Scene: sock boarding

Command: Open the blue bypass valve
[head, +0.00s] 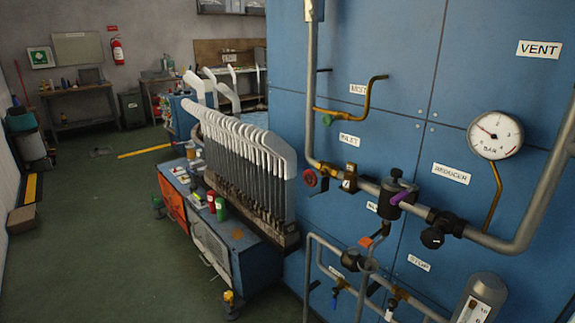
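A small blue handle (334,302) hangs on the lower pipe loop, near the bottom edge of the head view. It is the only blue valve handle I can make out, and it is too small to tell its exact position. No label readable as bypass shows beside it. The lower pipe loop (308,270) runs below the main pipe (311,90) in front of the blue panel wall (390,60). Neither of my grippers is in view.
The main pipe carries a red handwheel (310,178), a purple handle (403,196) and a black knob (432,238). A pressure gauge (495,136) sits at right, above a grey housing (481,299). A rack of white sock boards (240,135) stands left. Green floor (110,240) is open farther left.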

